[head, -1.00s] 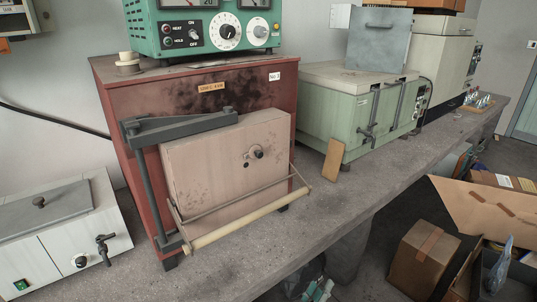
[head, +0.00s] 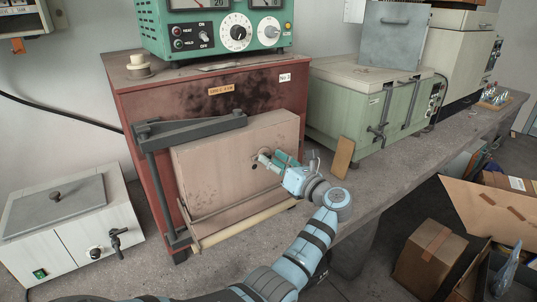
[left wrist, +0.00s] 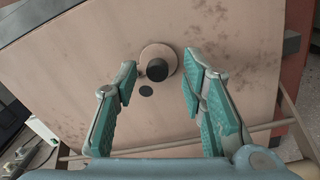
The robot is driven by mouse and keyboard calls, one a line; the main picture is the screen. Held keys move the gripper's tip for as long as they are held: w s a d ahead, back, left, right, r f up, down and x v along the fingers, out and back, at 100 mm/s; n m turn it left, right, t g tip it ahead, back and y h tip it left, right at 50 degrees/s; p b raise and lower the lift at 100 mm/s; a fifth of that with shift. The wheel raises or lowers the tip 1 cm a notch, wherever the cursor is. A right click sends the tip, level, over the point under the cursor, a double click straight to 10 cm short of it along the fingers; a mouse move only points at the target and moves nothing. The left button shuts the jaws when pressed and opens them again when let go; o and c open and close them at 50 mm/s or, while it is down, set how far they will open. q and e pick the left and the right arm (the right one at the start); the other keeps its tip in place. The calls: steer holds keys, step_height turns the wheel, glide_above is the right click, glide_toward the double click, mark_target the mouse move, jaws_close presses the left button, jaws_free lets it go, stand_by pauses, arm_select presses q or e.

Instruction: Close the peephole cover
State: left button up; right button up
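The peephole cover (left wrist: 151,54) is a small round plate with a dark knob (left wrist: 157,72) on the pinkish furnace door (left wrist: 235,50). A small dark hole (left wrist: 146,91) shows beside the cover, not covered by it. The door (head: 215,165) also shows in the head view, on the red furnace (head: 190,103). My left gripper (head: 271,160) is at the door's front, its fingers hiding most of the cover there. In the left wrist view its teal fingers (left wrist: 160,66) are open, one on each side of the knob. Contact cannot be told. My right gripper is out of view.
A grey hinge arm (head: 190,127) crosses the door's top left, and a pale bar (head: 235,226) runs along its bottom. A tan plate (head: 343,156) leans on the green oven (head: 365,108) at right. A white bath (head: 70,225) stands at left.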

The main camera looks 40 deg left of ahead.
arm_select(q)
steer(key=shift+a, duration=0.5)
jaws_close()
